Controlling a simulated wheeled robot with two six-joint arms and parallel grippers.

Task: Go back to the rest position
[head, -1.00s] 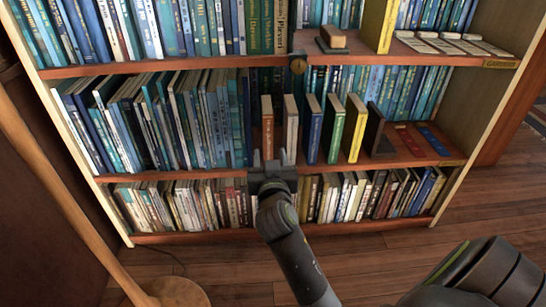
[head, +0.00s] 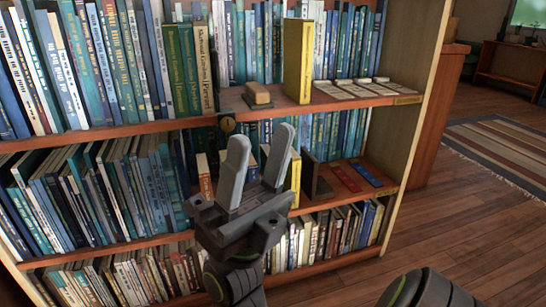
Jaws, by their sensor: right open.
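My right gripper (head: 257,172) is raised in front of the bookcase, at the middle shelf (head: 398,186). Its two grey fingers point up and stand apart, with nothing between them. It hides some of the separate upright books on that shelf. An orange-brown book (head: 204,178) shows to its left and a yellow book (head: 295,180) to its right. A dark brown bookend (head: 313,176) stands just right of the yellow book. My left gripper is not in the head view; a dark rounded arm part shows at the bottom right.
The upper shelf (head: 232,103) holds rows of books, a tall yellow book (head: 297,60), a small wooden block (head: 257,95) and flat cards (head: 362,88). Red and blue flat pieces lie right on the middle shelf. Open wooden floor (head: 455,215) and a striped rug (head: 500,150) are at right.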

